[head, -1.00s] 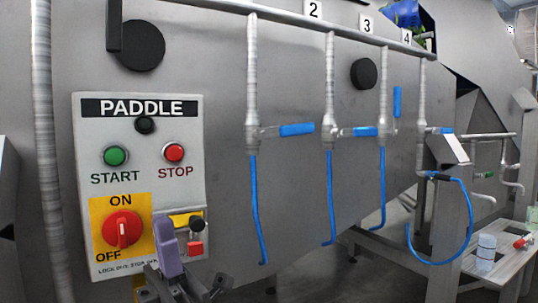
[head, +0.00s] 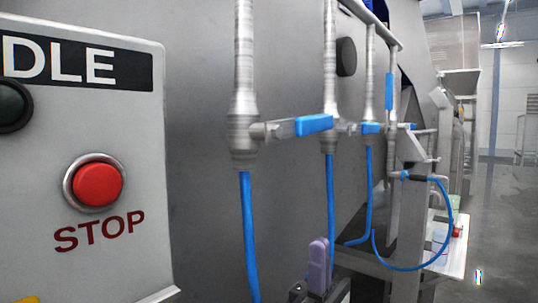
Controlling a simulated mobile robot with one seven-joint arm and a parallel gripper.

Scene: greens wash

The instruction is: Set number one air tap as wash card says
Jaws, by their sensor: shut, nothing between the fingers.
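The nearest air tap (head: 243,135) is on the first steel pipe, with its blue-gripped lever (head: 312,124) lying level to the right. No number shows now; earlier plates 2, 3 and 4 sat by the pipes further along, so this looks like number one. The second tap's lever (head: 370,128) is also level. The third tap's lever (head: 390,90) stands upright. The fourth (head: 410,126) looks level but is small. My gripper (head: 316,275), with a purple part, shows at the bottom edge, below and apart from the taps; it is shut and empty. I see no readable wash card.
The paddle panel (head: 150,200) with its red stop button (head: 98,183) is close on the left. Blue hoses (head: 248,235) hang under the taps, and one loops (head: 450,215) at the right. A small bench (head: 455,258) holds small items. Floor at the far right is clear.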

